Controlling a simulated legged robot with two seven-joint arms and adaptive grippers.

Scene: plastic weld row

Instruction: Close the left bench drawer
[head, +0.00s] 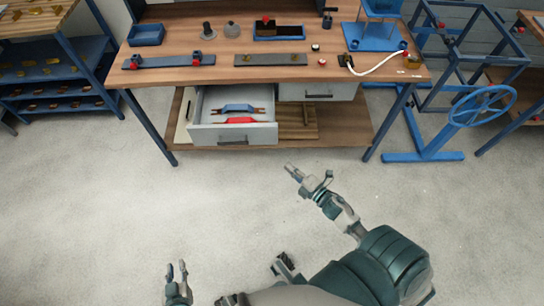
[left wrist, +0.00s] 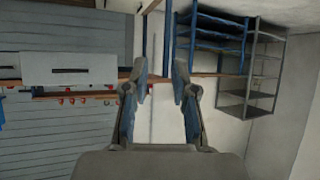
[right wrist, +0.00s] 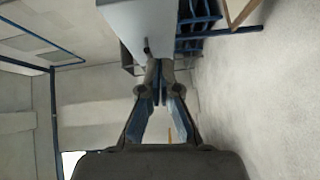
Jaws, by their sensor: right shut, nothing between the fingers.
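The left bench drawer (head: 234,133) is pulled out beneath the workbench top, its pale front with a dark handle facing me. Blue and red tools lie inside it. My right gripper (head: 291,171) is shut and empty, in front of the bench, below and to the right of the drawer front, apart from it. Its fingers also show together in the right wrist view (right wrist: 158,82), before a pale panel. My left gripper (head: 177,270) is open and empty over the floor, low in the head view and well away from the drawer; its spread fingers show in the left wrist view (left wrist: 160,85).
The right bench drawer (head: 318,92) looks shut. The wooden bench top (head: 215,60) carries a blue bin (head: 146,34), plates and small parts. A lower wooden shelf (head: 340,125) runs under the drawers. A blue handwheel stand (head: 482,105) is at right. The floor before the bench is clear.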

